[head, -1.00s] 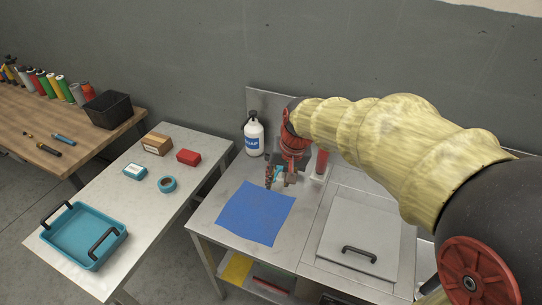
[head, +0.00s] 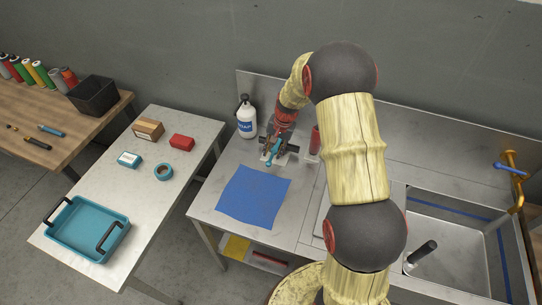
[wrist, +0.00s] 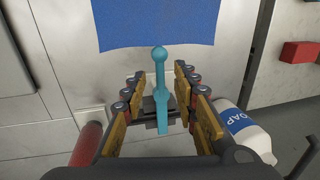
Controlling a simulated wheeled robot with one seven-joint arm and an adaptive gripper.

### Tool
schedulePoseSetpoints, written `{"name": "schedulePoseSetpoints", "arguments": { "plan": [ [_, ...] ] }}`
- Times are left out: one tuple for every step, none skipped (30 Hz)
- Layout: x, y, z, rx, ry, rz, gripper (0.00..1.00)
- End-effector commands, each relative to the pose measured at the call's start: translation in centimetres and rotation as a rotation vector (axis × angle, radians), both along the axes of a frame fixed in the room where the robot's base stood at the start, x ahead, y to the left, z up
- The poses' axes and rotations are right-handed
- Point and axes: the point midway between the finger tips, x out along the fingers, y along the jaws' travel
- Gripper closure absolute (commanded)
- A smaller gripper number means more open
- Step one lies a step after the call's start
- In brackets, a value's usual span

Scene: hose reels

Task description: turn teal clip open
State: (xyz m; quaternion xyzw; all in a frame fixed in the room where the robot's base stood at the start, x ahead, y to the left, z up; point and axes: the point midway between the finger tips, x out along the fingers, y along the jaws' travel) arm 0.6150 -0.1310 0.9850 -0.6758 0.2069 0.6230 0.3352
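The teal clip (wrist: 160,88) is a slim lever with a round ball at its end, on a dark metal base (wrist: 152,112). In the wrist view it runs up the middle of the picture, its ball end toward the blue mat. In the head view the teal clip (head: 274,150) shows at the back of the metal counter, partly hidden by my gripper. My gripper (wrist: 158,80) is open, with one finger on each side of the clip. Gaps show between the lever and both fingers, so it does not appear gripped.
A soap bottle (head: 247,122) stands close left of my gripper, and a red cylinder (head: 314,140) close right. The blue mat (head: 253,197) lies flat in front. A sink (head: 455,235) with a yellow tap is at right. A side table (head: 145,215) holds a teal tray and small boxes.

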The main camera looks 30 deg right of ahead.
Motion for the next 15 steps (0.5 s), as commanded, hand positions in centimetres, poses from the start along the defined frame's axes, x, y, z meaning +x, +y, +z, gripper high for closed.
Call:
{"name": "schedulePoseSetpoints", "arguments": {
  "plan": [
    [0.1, 0.2, -1.0, 0.001, 0.002, 0.000, 0.71],
    [0.1, 0.2, -1.4, 0.001, 0.002, 0.000, 0.71],
    [0.2, 0.3, -2.0, 0.000, 0.003, 0.000, 0.71],
    [0.2, 0.3, -2.4, 0.000, 0.003, 0.001, 0.71],
    [0.3, 0.4, -2.7, 0.000, 0.003, 0.001, 0.71],
    [0.4, 0.4, -3.1, 0.000, 0.001, 0.002, 0.71],
    [0.4, 0.5, -3.3, 0.000, 0.001, 0.002, 0.71],
    [0.4, 0.5, -3.5, -0.001, 0.000, 0.002, 0.71],
    [0.5, 0.5, -3.7, -0.001, 0.000, 0.002, 0.71],
    [0.5, 0.5, -3.9, -0.001, 0.000, 0.002, 0.71],
    [0.5, 0.6, -4.0, -0.001, 0.000, 0.002, 0.71],
    [0.5, 0.6, -4.1, -0.001, 0.000, 0.002, 0.71],
    [0.6, 0.6, -4.1, 0.000, 0.000, 0.002, 0.71],
    [0.6, 0.6, -4.1, 0.000, 0.000, 0.002, 0.71],
    [0.6, 0.6, -4.1, -0.001, -0.001, 0.002, 0.71]
  ]
}}
